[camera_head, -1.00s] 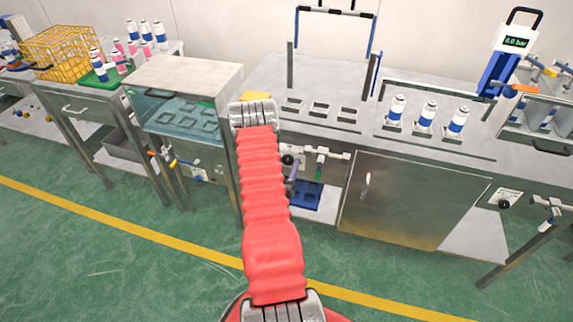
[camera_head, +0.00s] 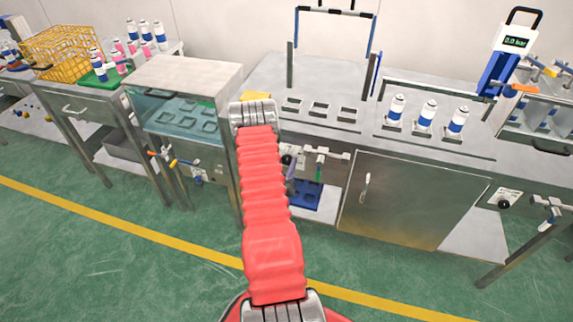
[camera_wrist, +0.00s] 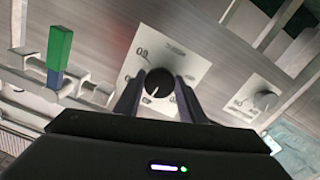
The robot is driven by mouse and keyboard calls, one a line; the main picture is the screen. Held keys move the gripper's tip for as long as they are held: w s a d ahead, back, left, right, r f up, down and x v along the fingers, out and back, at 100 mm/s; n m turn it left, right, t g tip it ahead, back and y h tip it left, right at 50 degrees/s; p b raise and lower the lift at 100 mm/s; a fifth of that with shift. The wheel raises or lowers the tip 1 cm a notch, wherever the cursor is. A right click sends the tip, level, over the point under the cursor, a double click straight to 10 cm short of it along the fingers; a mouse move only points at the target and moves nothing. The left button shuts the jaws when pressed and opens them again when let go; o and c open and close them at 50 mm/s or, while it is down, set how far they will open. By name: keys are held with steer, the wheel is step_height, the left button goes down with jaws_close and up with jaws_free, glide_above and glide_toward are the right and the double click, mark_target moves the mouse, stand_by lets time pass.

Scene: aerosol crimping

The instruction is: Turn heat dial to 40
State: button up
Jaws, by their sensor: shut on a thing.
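A round black dial (camera_wrist: 158,82) with a small white mark at its lower left sits on a white scale plate (camera_wrist: 186,66) in the wrist view. The plate's figures are turned and too small to read with certainty. My gripper (camera_wrist: 160,90) has one finger on either side of this dial and is shut on it. A second black dial (camera_wrist: 266,101) on its own white plate is to the right, untouched. I cannot tell from the plates which dial is for heat. In the head view my red arm hides most of the gripper area.
A green and blue valve handle (camera_wrist: 59,48) on metal piping stands close left of the gripper in the wrist view. In the head view a water tank (camera_head: 178,118) is left of my arm, and a steel cabinet door (camera_head: 410,200) is right of it. The green floor in front is clear.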

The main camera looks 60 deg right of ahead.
steer(key=shift+w+n, duration=0.15)
steer(key=shift+n, duration=0.55)
steer(key=o, duration=1)
steer(key=shift+o, duration=0.2)
steer(key=s+a, duration=0.2)
steer(key=a, duration=1.1)
steer(key=shift+s+a, duration=0.15)
steer(key=shift+a, duration=0.2)
